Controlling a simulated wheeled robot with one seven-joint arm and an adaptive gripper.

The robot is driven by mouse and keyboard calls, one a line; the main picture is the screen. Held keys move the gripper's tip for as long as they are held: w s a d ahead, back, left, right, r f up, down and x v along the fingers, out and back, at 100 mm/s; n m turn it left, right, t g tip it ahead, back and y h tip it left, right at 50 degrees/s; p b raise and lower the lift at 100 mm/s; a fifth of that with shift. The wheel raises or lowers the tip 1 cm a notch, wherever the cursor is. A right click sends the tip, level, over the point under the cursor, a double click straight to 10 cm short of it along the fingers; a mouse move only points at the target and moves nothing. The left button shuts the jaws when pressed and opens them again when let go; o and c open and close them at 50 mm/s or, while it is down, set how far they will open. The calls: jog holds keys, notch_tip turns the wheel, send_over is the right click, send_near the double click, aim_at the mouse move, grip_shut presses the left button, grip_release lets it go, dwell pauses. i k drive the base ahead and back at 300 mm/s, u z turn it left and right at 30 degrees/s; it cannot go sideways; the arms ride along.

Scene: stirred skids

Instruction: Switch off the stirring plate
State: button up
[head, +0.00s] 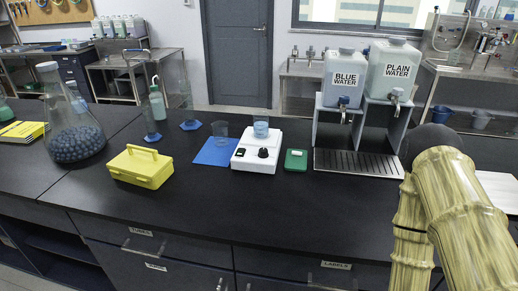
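The stirring plate (252,166) is a white box on the black bench, near the middle of the head view. A black knob (263,153) and a small dark switch (240,152) are on its front; the switch's setting is too small to read. A beaker of blue liquid (261,128) stands on top of it. I cannot tell whether the liquid is turning. My own arm, with a bamboo-like surface, rises at the right, well apart from the plate. My gripper is not in view.
A green box (296,160) sits close right, before the water dispenser's drip tray (357,164). The bench in front is clear.

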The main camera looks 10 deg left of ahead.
aim_at(241, 151)
jog(key=z, duration=2.2)
jog(key=k, duration=0.8)
jog(key=u, duration=2.2)
